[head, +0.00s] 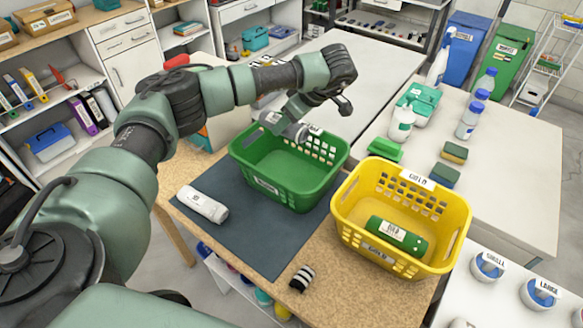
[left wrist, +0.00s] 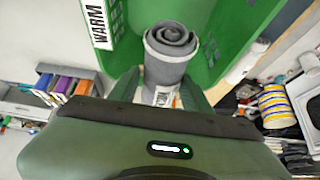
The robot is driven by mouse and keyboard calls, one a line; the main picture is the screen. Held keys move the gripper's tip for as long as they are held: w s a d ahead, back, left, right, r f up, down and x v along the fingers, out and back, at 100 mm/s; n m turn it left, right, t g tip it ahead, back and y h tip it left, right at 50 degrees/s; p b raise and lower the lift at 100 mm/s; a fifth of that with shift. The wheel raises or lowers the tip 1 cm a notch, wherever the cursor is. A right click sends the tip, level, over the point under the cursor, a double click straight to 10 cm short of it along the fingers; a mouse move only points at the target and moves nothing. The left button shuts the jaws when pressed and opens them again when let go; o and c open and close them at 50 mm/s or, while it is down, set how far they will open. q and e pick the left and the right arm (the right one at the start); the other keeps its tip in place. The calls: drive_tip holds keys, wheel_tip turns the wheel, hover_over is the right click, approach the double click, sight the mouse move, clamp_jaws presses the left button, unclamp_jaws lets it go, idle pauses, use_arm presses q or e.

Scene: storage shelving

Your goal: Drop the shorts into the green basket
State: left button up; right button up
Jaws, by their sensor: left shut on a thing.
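My left gripper (head: 298,112) is shut on a grey rolled cloth (head: 283,126), which I take to be the shorts; its label is too small to read. The roll is at the back of the green basket (head: 270,182), level with or above its rim and not down on its floor. In the left wrist view the grey roll (left wrist: 168,62) sticks out from between the fingers. The green basket (left wrist: 118,62) is beyond it, with a label reading WARM. The basket's visible inside looks empty. My right gripper is not in view.
A yellow basket (head: 345,212) marked COLD holds a green roll (head: 398,237), right of the green basket. A white roll (head: 203,204) lies on the dark mat (head: 255,235). A striped roll (head: 302,278) lies at the front edge. Bottles and sponges stand on the white table (head: 510,165).

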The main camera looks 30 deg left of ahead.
use_arm(q)
drive_tip(key=o, duration=1.6)
drive_tip(key=shift+c, duration=0.2)
drive_tip(key=shift+d+r, duration=0.1)
drive_tip(key=shift+r, duration=0.05)
drive_tip(key=b+v, duration=0.2)
drive_tip(key=v, duration=0.5)
drive_tip(key=shift+s+d+r, duration=0.1)
drive_tip(key=shift+d+r, duration=0.05)
drive_tip(key=shift+r, duration=0.1)
